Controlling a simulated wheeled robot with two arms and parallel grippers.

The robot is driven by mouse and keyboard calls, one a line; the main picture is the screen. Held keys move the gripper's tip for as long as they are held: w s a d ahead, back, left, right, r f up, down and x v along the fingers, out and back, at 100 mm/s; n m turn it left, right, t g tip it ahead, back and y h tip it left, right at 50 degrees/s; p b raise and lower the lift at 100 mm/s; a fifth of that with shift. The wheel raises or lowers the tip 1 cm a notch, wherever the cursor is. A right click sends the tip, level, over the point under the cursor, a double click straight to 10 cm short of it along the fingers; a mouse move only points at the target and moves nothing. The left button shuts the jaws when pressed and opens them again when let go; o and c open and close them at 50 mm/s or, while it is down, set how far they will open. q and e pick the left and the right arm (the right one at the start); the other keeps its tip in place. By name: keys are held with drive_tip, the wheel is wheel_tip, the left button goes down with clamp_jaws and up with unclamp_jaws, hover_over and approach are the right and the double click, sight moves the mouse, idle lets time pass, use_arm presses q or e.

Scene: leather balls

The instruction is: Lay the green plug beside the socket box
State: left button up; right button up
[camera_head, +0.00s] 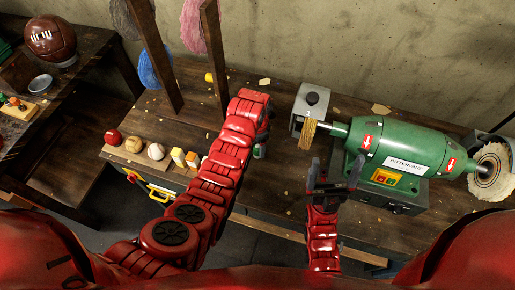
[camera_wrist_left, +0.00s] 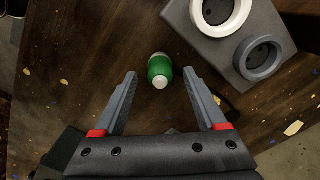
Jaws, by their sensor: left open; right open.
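In the left wrist view the green plug (camera_wrist_left: 159,67), with a pale end, is on the brown wooden bench top. The grey socket box (camera_wrist_left: 228,38), with two round sockets, is at the upper right, apart from the plug. My left gripper (camera_wrist_left: 160,74) is open, its fingers on either side of the plug in the picture; I cannot tell whether they touch it. In the head view a small green thing (camera_head: 260,151), likely the plug, shows below my left wrist, and I cannot make out the socket box. My right gripper (camera_head: 335,172) is open and empty.
A green bench grinder (camera_head: 405,148) with a pale polishing wheel (camera_head: 491,172) takes up the bench's right side. Two dark wooden posts (camera_head: 155,55) rise behind my left arm. A red ball (camera_head: 112,136), other balls and small blocks line the bench's front left.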

sight(257, 147)
use_arm(q)
wheel_tip(257, 147, up, 3)
drive_tip(key=shift+f+b, duration=0.1)
drive_tip(key=shift+b, duration=0.5)
wheel_tip(257, 147, up, 7)
drive_tip(key=p, duration=0.5)
drive_tip(key=shift+p, duration=0.3)
drive_tip(key=shift+s+f, duration=0.1)
